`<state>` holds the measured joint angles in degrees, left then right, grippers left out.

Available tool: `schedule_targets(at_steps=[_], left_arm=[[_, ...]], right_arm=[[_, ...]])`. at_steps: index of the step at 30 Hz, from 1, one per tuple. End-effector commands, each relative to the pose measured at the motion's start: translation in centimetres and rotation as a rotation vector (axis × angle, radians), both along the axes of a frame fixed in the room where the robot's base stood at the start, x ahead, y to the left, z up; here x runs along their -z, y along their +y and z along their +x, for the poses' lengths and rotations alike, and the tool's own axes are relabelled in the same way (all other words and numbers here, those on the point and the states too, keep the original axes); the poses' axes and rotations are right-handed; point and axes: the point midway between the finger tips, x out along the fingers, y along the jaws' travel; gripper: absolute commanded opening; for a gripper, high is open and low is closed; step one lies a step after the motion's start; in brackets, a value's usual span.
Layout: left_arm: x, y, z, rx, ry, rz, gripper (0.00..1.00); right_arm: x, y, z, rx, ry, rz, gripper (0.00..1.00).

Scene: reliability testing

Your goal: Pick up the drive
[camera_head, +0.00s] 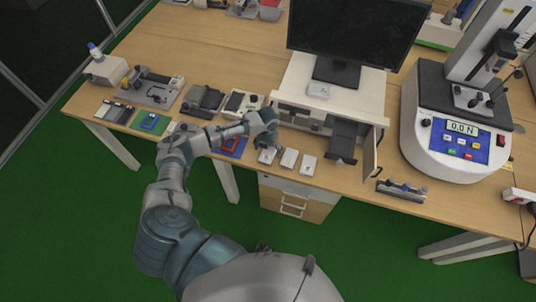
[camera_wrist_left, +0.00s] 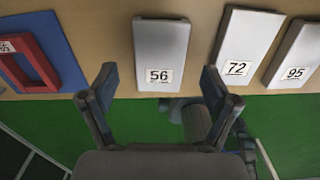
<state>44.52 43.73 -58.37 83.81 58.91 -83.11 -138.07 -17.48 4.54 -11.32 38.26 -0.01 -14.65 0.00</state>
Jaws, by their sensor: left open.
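Three light grey drives lie in a row near the table's front edge. The drive labelled 56 (camera_wrist_left: 160,45) is in the middle of the left wrist view, and in the head view it is the leftmost drive (camera_head: 267,156). The drive labelled 72 (camera_wrist_left: 245,42) and the drive labelled 95 (camera_wrist_left: 296,55) lie to its right. My left gripper (camera_wrist_left: 156,84) is open and empty, its fingertips spread to either side of the near end of drive 56. In the head view my left gripper (camera_head: 268,142) hangs just above that drive. My right gripper is out of view.
A blue mat with a red frame (camera_head: 231,145) lies left of the drives. A white stand (camera_head: 330,94) with a monitor (camera_head: 358,32) stands behind them, its small door (camera_head: 371,152) open. A force tester (camera_head: 455,145) stands at the right. Green floor lies beyond the table edge.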

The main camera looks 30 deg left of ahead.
Motion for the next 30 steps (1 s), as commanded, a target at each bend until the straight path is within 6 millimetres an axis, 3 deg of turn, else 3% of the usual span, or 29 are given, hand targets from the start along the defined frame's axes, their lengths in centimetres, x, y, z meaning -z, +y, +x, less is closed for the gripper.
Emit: schedule_targets(at_steps=[4, 12, 21, 30], left_arm=[[2.0, 0.0, 0.0, 0.0, 0.001, 0.001, 0.88], [2.4, 0.0, 0.0, 0.001, -0.002, 0.0, 0.88], [2.3, 0.0, 0.0, 0.0, -0.001, 0.001, 0.2], [2.1, 0.0, 0.1, 0.0, -0.001, 0.001, 0.2]], right_arm=[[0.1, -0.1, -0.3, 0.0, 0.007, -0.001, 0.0], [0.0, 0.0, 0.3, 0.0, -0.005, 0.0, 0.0], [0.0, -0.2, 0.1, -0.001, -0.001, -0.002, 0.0], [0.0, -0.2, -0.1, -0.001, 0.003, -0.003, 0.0]])
